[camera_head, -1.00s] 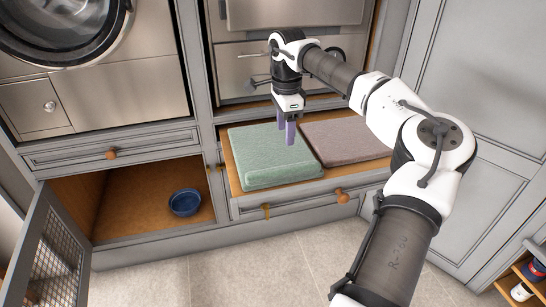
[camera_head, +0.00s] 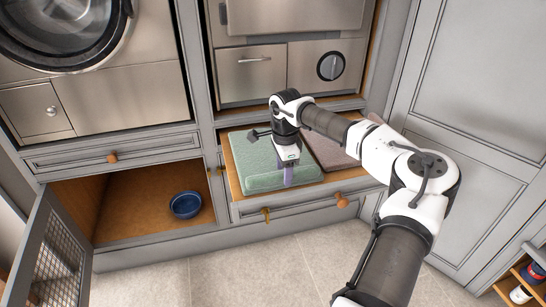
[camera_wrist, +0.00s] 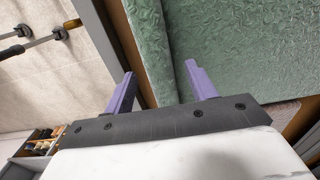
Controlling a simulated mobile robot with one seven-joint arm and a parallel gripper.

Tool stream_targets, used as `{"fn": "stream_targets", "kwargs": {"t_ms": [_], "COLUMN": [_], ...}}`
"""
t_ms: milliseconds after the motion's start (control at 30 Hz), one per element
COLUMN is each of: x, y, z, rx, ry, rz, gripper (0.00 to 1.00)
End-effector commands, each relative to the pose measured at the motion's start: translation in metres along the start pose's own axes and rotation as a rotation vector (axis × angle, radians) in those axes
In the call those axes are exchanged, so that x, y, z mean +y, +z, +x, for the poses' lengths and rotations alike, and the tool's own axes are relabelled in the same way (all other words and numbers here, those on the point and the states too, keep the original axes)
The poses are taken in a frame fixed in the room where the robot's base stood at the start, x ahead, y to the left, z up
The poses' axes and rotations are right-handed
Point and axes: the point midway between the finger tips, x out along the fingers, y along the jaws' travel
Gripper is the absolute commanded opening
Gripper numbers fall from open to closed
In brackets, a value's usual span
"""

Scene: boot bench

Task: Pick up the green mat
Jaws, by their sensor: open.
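The green mat (camera_head: 256,160) lies folded on the left side of the open drawer, with a thick rolled or folded edge at its front. My gripper (camera_head: 288,178) is over the front right part of the mat, pointing down. In the wrist view the two purple fingers of my gripper (camera_wrist: 158,88) are apart with nothing held between them. The mat's front fold (camera_wrist: 153,45) shows just beyond the gap between the fingertips, and its broad textured top (camera_wrist: 250,50) lies to the right. Whether the fingers touch the mat I cannot tell.
A brown mat (camera_head: 325,150) lies beside the green one, partly hidden by my arm. The drawer (camera_head: 300,208) is pulled out. A blue bowl (camera_head: 186,204) sits in the open cabinet at left, its mesh door (camera_head: 55,262) swung outward. The tiled floor in front is clear.

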Motion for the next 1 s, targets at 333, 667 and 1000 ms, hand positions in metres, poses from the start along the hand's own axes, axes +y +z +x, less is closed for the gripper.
{"fn": "stream_targets", "kwargs": {"t_ms": [333, 667, 1000], "x": [-0.0001, 0.0, 0.0009], "y": [-0.0001, -0.0001, -0.0005], "z": [-0.0001, -0.0003, -0.0028], "rx": [0.001, 0.001, 0.001], "ry": [0.0, 0.0, -0.002], "rz": [0.0, 0.0, 0.0], "gripper": [0.32, 0.0, 0.0]}}
